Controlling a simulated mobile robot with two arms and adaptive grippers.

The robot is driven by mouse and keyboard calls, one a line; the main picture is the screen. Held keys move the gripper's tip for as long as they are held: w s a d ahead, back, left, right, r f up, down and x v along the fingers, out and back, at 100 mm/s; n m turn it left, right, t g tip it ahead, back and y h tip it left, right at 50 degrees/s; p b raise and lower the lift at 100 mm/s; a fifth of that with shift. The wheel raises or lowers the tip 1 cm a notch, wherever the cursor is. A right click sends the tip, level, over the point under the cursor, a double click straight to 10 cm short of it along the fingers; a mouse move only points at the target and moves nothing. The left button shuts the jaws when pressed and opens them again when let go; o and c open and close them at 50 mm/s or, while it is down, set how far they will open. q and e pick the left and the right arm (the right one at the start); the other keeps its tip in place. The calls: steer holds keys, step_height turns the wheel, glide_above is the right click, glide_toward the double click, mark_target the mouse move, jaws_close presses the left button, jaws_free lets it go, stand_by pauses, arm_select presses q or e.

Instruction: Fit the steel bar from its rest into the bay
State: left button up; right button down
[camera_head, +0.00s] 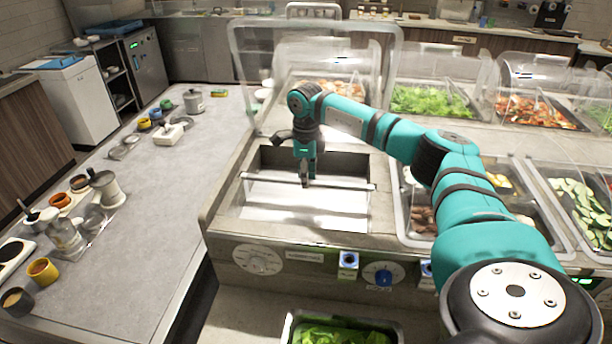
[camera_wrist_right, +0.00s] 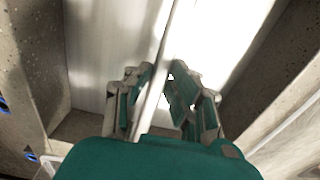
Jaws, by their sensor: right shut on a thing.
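The steel bar (camera_head: 345,184) is a thin, pale rod lying across the bay (camera_head: 264,156), a rectangular opening in the counter with a bright, pale floor. Its ends appear near the bay's left and right rims; I cannot tell whether they touch. My right gripper (camera_head: 307,180) points down over the bay and is shut on the bar near its middle. In the right wrist view the bar (camera_wrist_right: 178,35) runs between the fingers of my right gripper (camera_wrist_right: 168,92). My left gripper is not in view. I cannot make out the bar's rest.
A clear guard (camera_head: 240,60) stands behind the bay. A blue knob (camera_head: 383,277) and a white dial (camera_head: 258,259) are on the front panel. Food pans adjoin on the right, including cucumber slices (camera_head: 580,205). A lettuce pan (camera_head: 342,335) is in front. The left counter (camera_head: 150,215) holds cups and jars.

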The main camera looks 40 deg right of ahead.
steer(key=c, duration=1.1)
jaws_free()
step_height(320, 180, up, 12)
